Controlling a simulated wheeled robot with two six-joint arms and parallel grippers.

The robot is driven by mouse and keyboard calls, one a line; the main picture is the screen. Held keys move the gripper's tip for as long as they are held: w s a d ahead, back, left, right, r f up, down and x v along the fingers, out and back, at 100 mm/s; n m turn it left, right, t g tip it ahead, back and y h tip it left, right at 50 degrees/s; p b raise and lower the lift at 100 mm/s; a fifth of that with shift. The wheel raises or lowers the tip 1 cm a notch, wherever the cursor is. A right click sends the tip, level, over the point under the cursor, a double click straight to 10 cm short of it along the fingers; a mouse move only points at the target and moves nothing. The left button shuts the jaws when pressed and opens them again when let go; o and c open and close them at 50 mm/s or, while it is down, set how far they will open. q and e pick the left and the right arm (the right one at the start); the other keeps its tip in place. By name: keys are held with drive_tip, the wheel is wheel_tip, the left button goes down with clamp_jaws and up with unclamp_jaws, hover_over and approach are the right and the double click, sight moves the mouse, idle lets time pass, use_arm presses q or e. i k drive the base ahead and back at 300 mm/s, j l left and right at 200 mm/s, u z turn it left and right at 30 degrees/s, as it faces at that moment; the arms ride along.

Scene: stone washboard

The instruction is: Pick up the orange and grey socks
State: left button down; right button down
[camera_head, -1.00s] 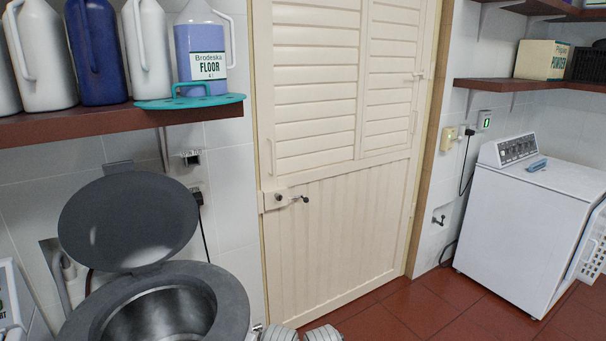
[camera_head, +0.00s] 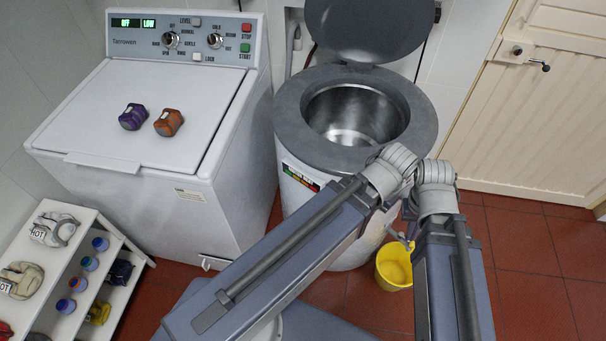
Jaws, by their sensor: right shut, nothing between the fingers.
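The orange and grey socks (camera_head: 168,122) lie as a small rolled bundle on the closed white lid of the washing machine (camera_head: 120,125). A purple and grey bundle (camera_head: 132,116) lies just left of them. My right gripper (camera_head: 402,239) is small and partly hidden behind my arm links, low near the yellow bucket. It is shut and empty, far to the right of the socks. My left arm's links cross the lower middle of the view, but its gripper does not show.
A round grey spin dryer (camera_head: 291,101) with its lid raised stands right of the washing machine. A yellow bucket (camera_head: 394,268) sits on the red tiled floor. A white shelf unit (camera_head: 113,240) with bottles stands at lower left. A cream door (camera_head: 530,125) is at right.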

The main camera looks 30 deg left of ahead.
sight(168, 123)
drive_tip(key=k+j+u, duration=0.1)
drive_tip(key=u, duration=1.8)
